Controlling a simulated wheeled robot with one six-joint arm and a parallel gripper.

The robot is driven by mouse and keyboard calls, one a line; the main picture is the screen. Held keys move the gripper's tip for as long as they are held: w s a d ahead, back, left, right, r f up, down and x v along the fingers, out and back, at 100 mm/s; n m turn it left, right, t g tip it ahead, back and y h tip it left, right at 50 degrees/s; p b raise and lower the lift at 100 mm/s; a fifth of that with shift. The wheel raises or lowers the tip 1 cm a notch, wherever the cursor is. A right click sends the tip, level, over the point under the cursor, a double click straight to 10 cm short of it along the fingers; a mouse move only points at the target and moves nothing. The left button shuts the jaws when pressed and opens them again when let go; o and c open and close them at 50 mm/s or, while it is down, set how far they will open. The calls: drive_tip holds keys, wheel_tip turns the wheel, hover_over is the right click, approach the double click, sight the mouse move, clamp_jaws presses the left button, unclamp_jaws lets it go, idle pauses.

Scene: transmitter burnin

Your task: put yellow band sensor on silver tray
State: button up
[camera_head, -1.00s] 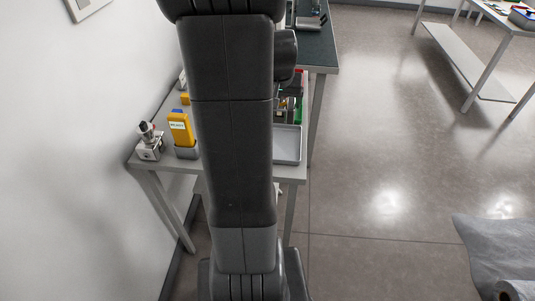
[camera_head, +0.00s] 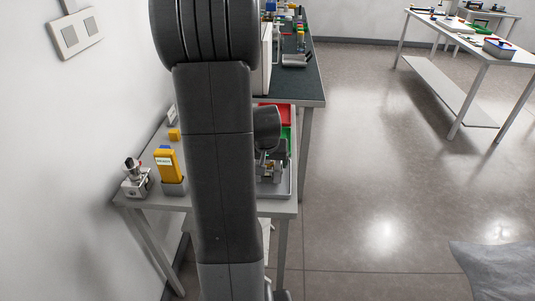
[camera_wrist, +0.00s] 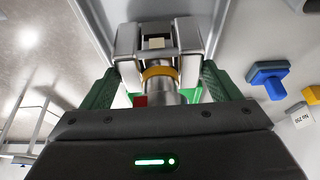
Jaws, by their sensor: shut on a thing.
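The yellow band sensor (camera_wrist: 160,73), a silver metal piece with a yellow ring, is between my gripper's jaws (camera_wrist: 160,88) in the wrist view. My gripper is shut on it. In the head view my gripper (camera_head: 270,158) points down over the silver tray (camera_head: 292,186), at the right side of the near table. My arm hides the tray's left part. In the wrist view the tray (camera_wrist: 98,22) lies beyond the sensor. I cannot tell whether the sensor touches the tray floor.
A red bin (camera_head: 284,112) and a green bin (camera_head: 287,134) sit behind the tray. A yellow handheld device (camera_head: 167,163) and a silver fixture (camera_head: 136,180) stand left of my arm. A dark-topped bench (camera_head: 300,85) stands behind. Open floor lies to the right.

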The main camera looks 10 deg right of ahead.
drive_tip(key=shift+f, duration=0.25)
drive_tip(key=shift+f, duration=0.1)
drive_tip(key=o, duration=1.7)
drive_tip(key=shift+f, duration=0.1)
drive_tip(key=shift+s+r, duration=0.15)
drive_tip(key=shift+r, duration=0.45)
drive_tip(key=v, duration=1.1)
drive_tip(key=shift+p, duration=0.35)
drive_tip(key=shift+s+a+r, duration=0.1)
drive_tip(key=shift+s, duration=0.05)
